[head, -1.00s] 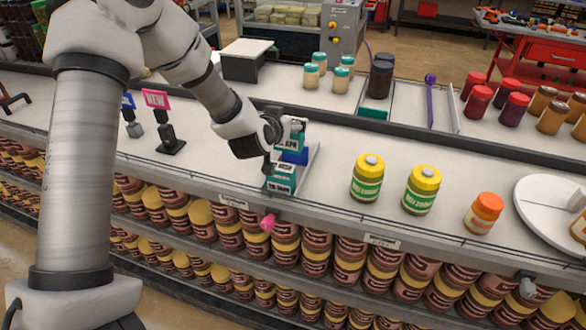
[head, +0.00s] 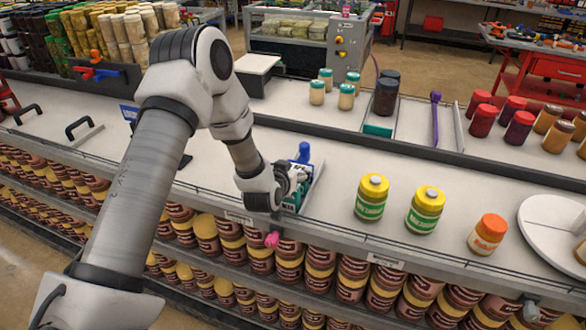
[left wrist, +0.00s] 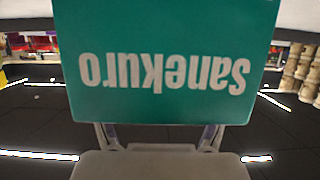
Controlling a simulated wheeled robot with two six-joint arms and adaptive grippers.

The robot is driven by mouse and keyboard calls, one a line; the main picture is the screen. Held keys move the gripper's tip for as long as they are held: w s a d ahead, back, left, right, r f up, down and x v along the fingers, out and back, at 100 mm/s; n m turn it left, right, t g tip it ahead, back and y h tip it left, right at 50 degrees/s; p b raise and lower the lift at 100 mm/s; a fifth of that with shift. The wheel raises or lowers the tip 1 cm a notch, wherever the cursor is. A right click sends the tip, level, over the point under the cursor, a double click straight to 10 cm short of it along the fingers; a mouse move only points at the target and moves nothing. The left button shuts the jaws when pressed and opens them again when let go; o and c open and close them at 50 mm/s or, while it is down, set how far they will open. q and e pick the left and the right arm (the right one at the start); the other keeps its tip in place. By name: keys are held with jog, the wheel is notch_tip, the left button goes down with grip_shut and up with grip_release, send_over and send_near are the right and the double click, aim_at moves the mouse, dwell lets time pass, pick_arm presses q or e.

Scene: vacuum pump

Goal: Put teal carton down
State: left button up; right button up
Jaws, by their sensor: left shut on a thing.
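My left gripper (head: 291,184) reaches over a narrow tray (head: 317,180) near the shelf's front edge. It is shut on a teal carton (left wrist: 165,70), which fills much of the left wrist view with its upside-down white "Sanekuro" lettering. The fingertips are hidden behind the carton there. In the head view the arm and gripper cover most of the carton, with a little teal showing by the fingers. I cannot tell whether its base touches the tray. A blue object (head: 303,152) stands just behind the gripper. My right gripper is not in view.
Two yellow-lidded jars (head: 371,197) and an orange-lidded jar (head: 487,235) stand to the right of the tray. A white round plate (head: 548,225) lies at the far right. Brown jars with yellow lids (head: 320,270) fill the shelf below. The counter between tray and jars is clear.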

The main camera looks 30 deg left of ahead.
pick_arm(q)
jog(key=o, duration=0.9)
jog(key=shift+f, duration=0.1)
jog(key=shift+o, duration=0.8)
jog(key=shift+w+f, duration=0.1)
jog(key=shift+w, duration=0.1)
jog(key=shift+s+r, duration=0.1)
jog(key=shift+r, duration=0.2)
jog(key=shift+s+d, duration=0.1)
jog(key=shift+s, duration=0.2)
jog(key=b+v, duration=0.2)
jog(key=v, duration=0.9)
jog(key=shift+r, duration=0.2)
